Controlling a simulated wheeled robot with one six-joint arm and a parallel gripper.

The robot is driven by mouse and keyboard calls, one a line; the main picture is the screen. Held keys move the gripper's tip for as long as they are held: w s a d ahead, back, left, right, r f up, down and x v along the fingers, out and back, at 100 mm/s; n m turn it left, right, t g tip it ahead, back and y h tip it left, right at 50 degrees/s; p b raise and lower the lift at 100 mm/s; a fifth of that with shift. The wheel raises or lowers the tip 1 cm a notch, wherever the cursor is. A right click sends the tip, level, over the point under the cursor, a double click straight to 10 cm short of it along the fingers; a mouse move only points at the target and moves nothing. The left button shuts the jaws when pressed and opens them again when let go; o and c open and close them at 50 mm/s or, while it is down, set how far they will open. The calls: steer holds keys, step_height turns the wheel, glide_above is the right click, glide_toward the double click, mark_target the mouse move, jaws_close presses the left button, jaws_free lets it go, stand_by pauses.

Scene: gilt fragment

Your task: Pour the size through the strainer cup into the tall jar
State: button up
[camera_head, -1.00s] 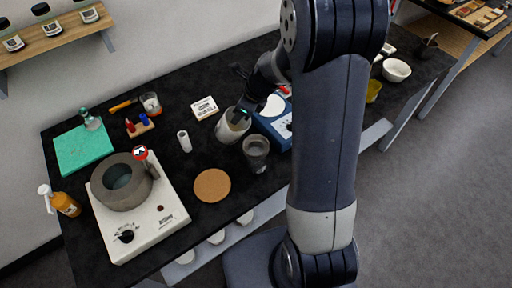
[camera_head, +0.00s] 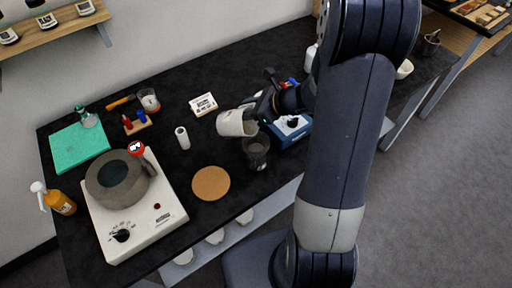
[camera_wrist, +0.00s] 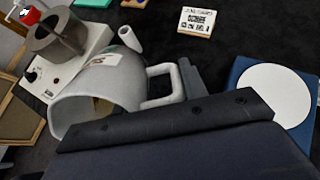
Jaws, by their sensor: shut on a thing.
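My gripper (camera_head: 260,110) is shut on a white jug (camera_head: 234,123), apparently by its handle. The jug is tipped well over, close above the tall jar (camera_head: 257,158). In the wrist view the jug (camera_wrist: 112,82) lies on its side, its wide mouth at the lower left and its handle beside a gripper finger. A little brown shows inside the mouth. The jar stands upright on the dark bench; a grey cup-like top, seemingly the strainer cup (camera_head: 256,143), sits at its mouth. No stream is discernible. The wrist view does not clearly show the jar.
A hotplate (camera_head: 160,215) with a grey ring-shaped pot (camera_head: 103,180) stands at left. A round cork mat (camera_head: 210,183) lies left of the jar. A white cylinder (camera_head: 182,138) and a label card (camera_head: 203,104) are behind. A blue scale (camera_head: 292,133) is right of the jar.

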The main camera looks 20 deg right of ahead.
steer(key=shift+f+t+y+b, duration=0.3)
steer(key=shift+y+b, duration=0.1)
steer(key=shift+b, duration=0.85)
steer(key=shift+r+y, duration=0.3)
steer(key=shift+a+t+b, duration=0.15)
steer(key=shift+t+b, duration=0.15)
steer(key=shift+b, duration=0.05)
steer(key=shift+s+d+r+b, duration=0.1)
steer(key=shift+d+b, duration=0.15)
steer(key=shift+b, duration=0.2)
steer(key=shift+a+t+y, duration=0.15)
steer(key=shift+t+y, duration=0.15)
steer(key=shift+d+r+b, duration=0.1)
steer(key=shift+d+b, duration=0.1)
steer(key=shift+b, duration=0.3)
